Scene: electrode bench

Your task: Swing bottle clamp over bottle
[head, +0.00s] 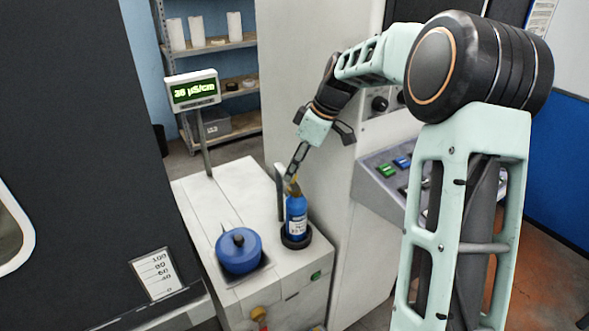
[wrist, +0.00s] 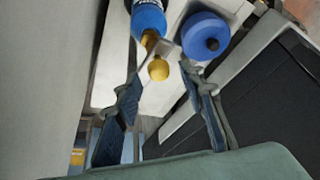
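The blue bottle (head: 296,215) with a white label stands upright in a dark round holder (head: 296,240) on the white bench. A grey upright post (head: 280,193) stands just left of it. Yellow parts (head: 293,187) show at the bottle's top; I cannot tell bottle neck from clamp there. In the wrist view, the bottle (wrist: 148,18) is at the top, with a grey plate (wrist: 170,50) and a yellow knob (wrist: 158,69) beside its yellow neck. My gripper (wrist: 160,78) is open, with the knob roughly between its fingertips; contact is not visible.
A blue lidded pot (head: 238,250) sits left of the bottle. A display on a pole (head: 193,89) stands at the bench's back. A tall pale cabinet (head: 300,80) with a control panel (head: 385,172) rises close behind and right. A dark panel (head: 80,130) fills the left.

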